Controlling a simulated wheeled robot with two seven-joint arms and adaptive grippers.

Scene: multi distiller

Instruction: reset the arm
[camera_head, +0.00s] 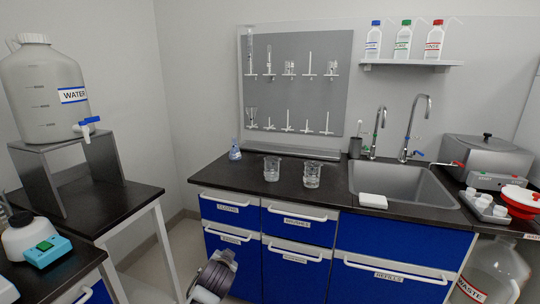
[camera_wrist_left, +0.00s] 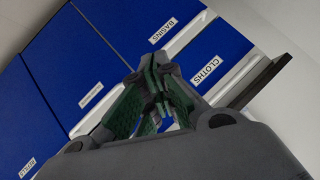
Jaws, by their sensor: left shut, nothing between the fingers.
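My left gripper (camera_wrist_left: 152,78) is in the left wrist view, its two dark fingers with green inner faces drawn together with nothing between them. It points toward the blue drawer fronts (camera_wrist_left: 100,50), and I see no contact with them. In the head view, a grey and white part of my arm (camera_head: 212,277) shows at the bottom, in front of the lower left drawers; the fingertips cannot be made out there. My right gripper is in neither view.
The black counter (camera_head: 320,192) carries two glass beakers (camera_head: 272,171) and a small blue flask (camera_head: 235,150) near its left end. A sink (camera_head: 420,185) lies to the right. A water tank (camera_head: 45,95) stands on a raised stand (camera_head: 38,185) at left. Floor shows between the side table and drawers.

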